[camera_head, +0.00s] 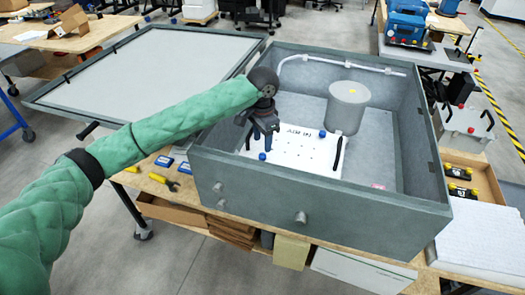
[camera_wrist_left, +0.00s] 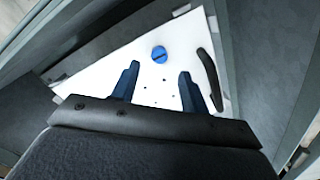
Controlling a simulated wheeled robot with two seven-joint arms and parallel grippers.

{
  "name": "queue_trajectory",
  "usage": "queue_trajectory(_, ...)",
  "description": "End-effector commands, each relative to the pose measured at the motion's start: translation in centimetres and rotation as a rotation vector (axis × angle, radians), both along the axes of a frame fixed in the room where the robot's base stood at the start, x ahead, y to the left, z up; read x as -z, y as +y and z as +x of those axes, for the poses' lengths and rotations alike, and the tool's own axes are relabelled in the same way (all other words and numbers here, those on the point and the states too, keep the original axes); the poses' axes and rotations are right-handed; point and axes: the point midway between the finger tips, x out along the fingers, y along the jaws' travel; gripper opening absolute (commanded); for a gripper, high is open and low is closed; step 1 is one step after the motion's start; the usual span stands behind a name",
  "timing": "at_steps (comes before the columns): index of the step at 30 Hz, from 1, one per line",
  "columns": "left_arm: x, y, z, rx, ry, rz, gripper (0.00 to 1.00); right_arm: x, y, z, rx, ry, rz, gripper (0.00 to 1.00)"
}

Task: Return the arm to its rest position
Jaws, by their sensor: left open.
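My left arm, in a green sleeve, reaches from the left over the front left wall of a large open grey analyser box (camera_head: 330,188). My left gripper (camera_head: 262,147) hangs above the left part of a white plate (camera_head: 303,160) inside the box. In the left wrist view the gripper's two dark blue fingers (camera_wrist_left: 158,82) are spread, with nothing between them. The white plate (camera_wrist_left: 140,62) lies below them, with a blue knob (camera_wrist_left: 159,54) and a black handle (camera_wrist_left: 209,80). My right gripper is in neither view.
A grey cylinder (camera_head: 348,107) stands in the box, with a white pipe (camera_head: 340,64) along the back wall. The box's lid (camera_head: 150,70) lies open at the left. Blue cases (camera_head: 165,161) and a yellow tool (camera_head: 163,181) lie on the bench beside the box.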

Motion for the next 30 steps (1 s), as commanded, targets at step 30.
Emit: queue_trajectory(30, -6.7, 0.0, 0.0, 0.001, -0.001, -0.001, 0.45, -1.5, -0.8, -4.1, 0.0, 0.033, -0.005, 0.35)
